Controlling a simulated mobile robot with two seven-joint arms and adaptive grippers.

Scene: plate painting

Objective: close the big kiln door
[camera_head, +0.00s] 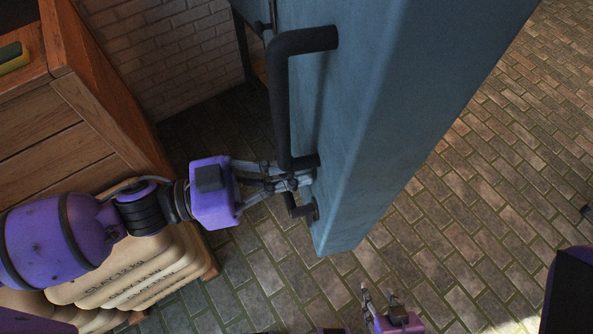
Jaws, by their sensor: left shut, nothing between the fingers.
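The big kiln door (365,130) is a thick blue slab that stands open, running from the top of the view down to the middle. A long black bar handle (279,105) is fixed to its left face, with a smaller black latch piece (303,208) below it. My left gripper (301,182) is shut and empty, its fingertips by the lower end of the handle and close to the door face. Whether they touch the door I cannot tell. My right gripper (380,296) is low in the view, apart from the door, with its fingers spread.
A wooden cabinet (110,115) stands at the left, with a green and yellow object (13,57) on it. Stacked cream sacks (140,275) lie below it, under my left arm. A white brick wall (160,45) is behind.

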